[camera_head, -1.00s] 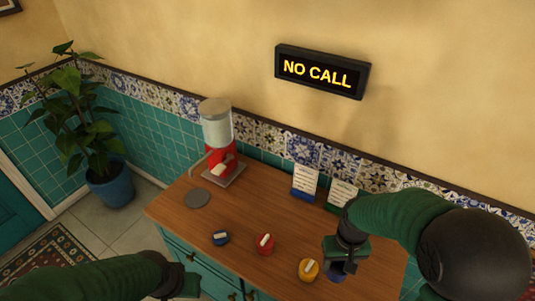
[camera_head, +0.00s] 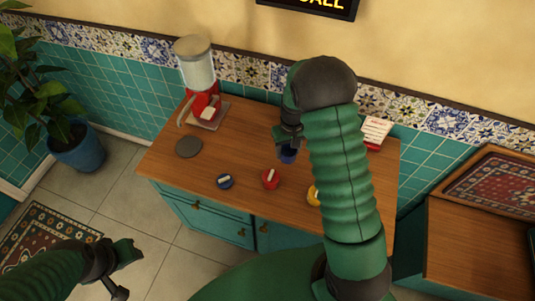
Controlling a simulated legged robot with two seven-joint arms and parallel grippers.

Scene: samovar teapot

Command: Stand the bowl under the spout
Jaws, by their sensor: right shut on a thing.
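The dispenser (camera_head: 196,65) stands at the back left of the wooden table, with a clear tank, a red lower body and a grey base tray (camera_head: 210,118). Its spout is too small to make out clearly. My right gripper (camera_head: 288,140) is shut on a dark blue bowl (camera_head: 287,155), right of the dispenser and apart from it. The gripper partly covers the bowl, and its height over the table is hard to judge. My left gripper (camera_head: 120,270) is off the table at the lower left, with nothing visible in it; its finger opening is unclear.
A grey disc (camera_head: 188,147) lies before the dispenser. Small blue (camera_head: 225,181), red (camera_head: 271,179) and yellow (camera_head: 313,195) pieces line the table front. Bare wood (camera_head: 240,140) lies between dispenser and bowl.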

